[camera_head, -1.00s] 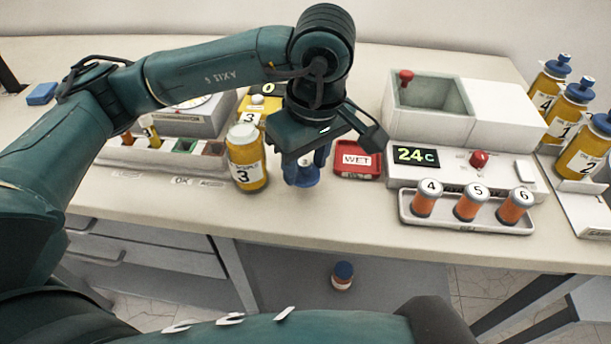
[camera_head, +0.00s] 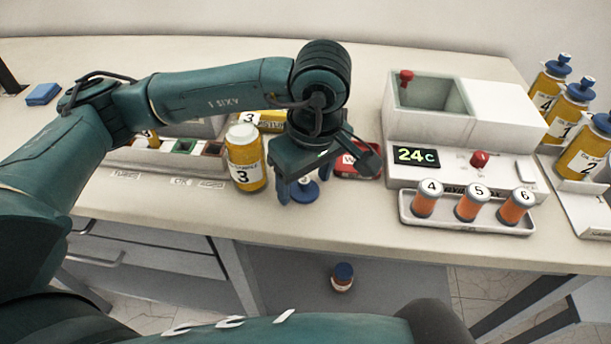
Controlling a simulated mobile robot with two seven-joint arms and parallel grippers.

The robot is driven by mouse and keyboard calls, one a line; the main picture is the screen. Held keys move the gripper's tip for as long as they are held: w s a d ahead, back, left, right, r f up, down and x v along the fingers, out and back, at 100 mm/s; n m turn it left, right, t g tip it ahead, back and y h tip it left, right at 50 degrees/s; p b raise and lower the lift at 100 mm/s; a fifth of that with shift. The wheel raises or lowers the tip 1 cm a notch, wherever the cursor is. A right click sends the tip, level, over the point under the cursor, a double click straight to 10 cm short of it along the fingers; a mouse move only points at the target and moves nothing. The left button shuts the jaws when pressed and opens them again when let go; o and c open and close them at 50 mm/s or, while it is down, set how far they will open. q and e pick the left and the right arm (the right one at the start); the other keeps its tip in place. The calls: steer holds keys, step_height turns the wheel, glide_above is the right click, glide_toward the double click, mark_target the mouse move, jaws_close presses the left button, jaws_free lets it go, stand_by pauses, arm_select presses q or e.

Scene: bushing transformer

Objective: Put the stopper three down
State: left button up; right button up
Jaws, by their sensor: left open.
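The blue stopper (camera_head: 304,192) rests on the table just right of bottle three. My left gripper (camera_head: 304,182) points down over it, open, with one finger on each side of the stopper. The gripper body hides the stopper's back part. Bottle three (camera_head: 246,160), orange-yellow with a white top and a "3" label, stands upright to the left of the gripper. My right gripper does not show.
A red "WET" tray (camera_head: 358,165) lies right behind the gripper, partly hidden. A rack (camera_head: 468,223) with orange vials 4, 5 and 6 stands right, before the grey bath unit (camera_head: 452,174). Table in front of the stopper is clear.

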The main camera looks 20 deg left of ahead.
mark_target(312, 197)
arm_select(q)
steer(key=shift+r, duration=0.1)
step_height(312, 197, up, 12)
steer(key=d, duration=0.1)
steer(key=shift+s+d+p, duration=0.25)
steer(key=shift+s+p, duration=0.2)
stand_by(0.3)
